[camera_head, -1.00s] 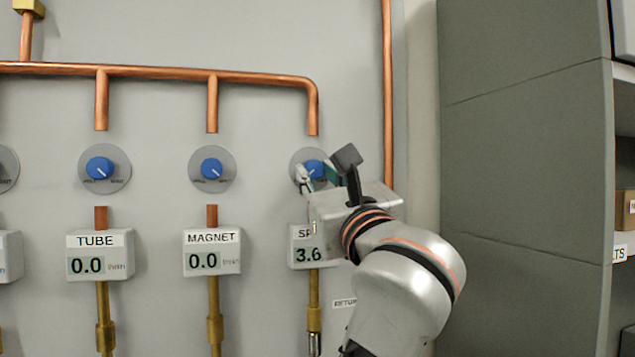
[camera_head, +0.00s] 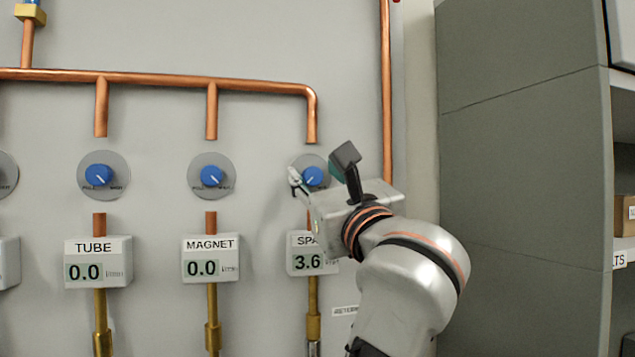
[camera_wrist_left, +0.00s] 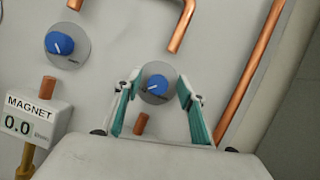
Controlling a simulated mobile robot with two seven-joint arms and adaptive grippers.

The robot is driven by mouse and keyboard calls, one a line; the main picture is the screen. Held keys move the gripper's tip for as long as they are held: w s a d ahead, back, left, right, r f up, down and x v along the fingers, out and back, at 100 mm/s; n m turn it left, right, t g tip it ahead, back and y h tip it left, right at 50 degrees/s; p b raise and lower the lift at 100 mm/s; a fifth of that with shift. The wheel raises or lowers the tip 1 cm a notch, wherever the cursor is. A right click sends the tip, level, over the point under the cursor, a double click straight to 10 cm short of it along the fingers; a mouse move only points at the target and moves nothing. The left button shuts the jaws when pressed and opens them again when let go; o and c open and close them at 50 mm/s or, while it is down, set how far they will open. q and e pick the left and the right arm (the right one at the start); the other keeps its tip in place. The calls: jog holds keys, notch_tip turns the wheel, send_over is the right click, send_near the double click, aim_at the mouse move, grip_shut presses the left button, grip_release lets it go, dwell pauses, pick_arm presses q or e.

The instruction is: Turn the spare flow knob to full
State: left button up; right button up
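The spare flow knob (camera_head: 313,177) is a blue knob on a round grey plate, at the right end of the row on the wall panel. Its display (camera_head: 307,262) below reads 3.6, and the label is partly covered by my arm. My left gripper (camera_head: 318,177) is in front of the knob. In the left wrist view the two teal-padded fingers (camera_wrist_left: 156,100) are spread wide, with the knob (camera_wrist_left: 156,85) between and beyond them, apart from both. My right gripper is in neither view.
The magnet knob (camera_head: 211,176) and tube knob (camera_head: 98,176) sit to the left, their displays (camera_head: 210,265) reading 0.0. A vertical copper pipe (camera_head: 387,100) runs close to the right of my gripper. A grey cabinet (camera_head: 525,180) stands farther right.

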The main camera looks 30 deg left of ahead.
aim_at(314, 117)
pick_arm(q)
notch_tip(314, 117, up, 9)
jog(key=shift+r, duration=0.1)
jog(key=shift+s+d, duration=0.1)
dwell(0.7)
